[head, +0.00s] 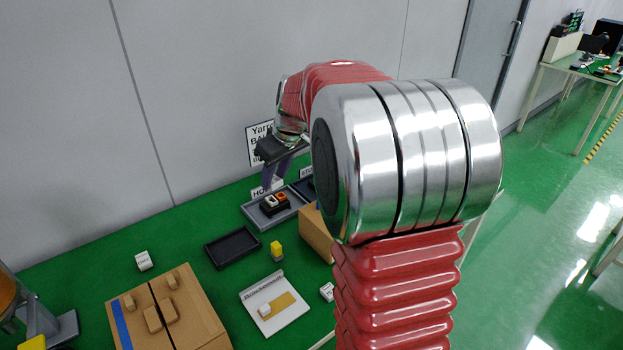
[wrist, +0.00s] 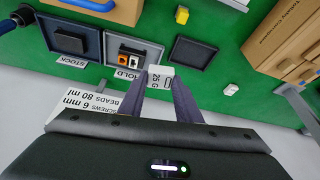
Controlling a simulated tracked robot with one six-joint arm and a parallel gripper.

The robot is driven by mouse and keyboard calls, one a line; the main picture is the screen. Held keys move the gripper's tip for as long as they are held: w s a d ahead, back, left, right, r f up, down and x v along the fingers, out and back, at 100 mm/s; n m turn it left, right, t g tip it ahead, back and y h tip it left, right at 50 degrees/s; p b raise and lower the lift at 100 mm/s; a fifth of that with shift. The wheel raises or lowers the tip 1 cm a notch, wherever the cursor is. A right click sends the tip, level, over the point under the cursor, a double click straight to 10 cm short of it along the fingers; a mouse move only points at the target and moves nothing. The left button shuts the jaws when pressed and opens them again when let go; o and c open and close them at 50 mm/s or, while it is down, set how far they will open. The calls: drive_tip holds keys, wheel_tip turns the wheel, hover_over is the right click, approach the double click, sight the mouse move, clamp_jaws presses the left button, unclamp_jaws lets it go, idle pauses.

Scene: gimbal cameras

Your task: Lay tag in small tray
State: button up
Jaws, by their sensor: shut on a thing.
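My gripper (wrist: 160,88) is shut on a small white tag (wrist: 160,76) that reads "25 G", held between its two fingertips. In the head view my gripper (head: 277,172) is above the back of the green table, near the wall, and the tag cannot be made out there. A small black tray (wrist: 205,45) lies to the right of the tag in the wrist view, apart from it. In the head view this tray (head: 212,259) is on the table, in front of and left of my gripper. It looks empty.
A grey tray labelled HOLD (wrist: 112,70) holds a dark block with orange and white parts. A STOCK tray (wrist: 52,56) is beside it. In the head view, a yellow-topped block (head: 276,247), a white board (head: 287,315) and a cardboard box (head: 200,310) stand nearer.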

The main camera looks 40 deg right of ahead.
drive_tip(key=w+a, duration=0.3)
drive_tip(key=a, duration=0.6)
drive_tip(key=w+a+r+n, duration=0.1)
drive_tip(key=w+a, duration=0.3)
drive_tip(key=a, duration=0.5)
drive_tip(key=shift+w+a+r+y, duration=0.2)
drive_tip(key=shift+a+r+y, duration=0.05)
drive_tip(key=shift+r+y, duration=0.05)
drive_tip(key=shift+a, duration=0.1)
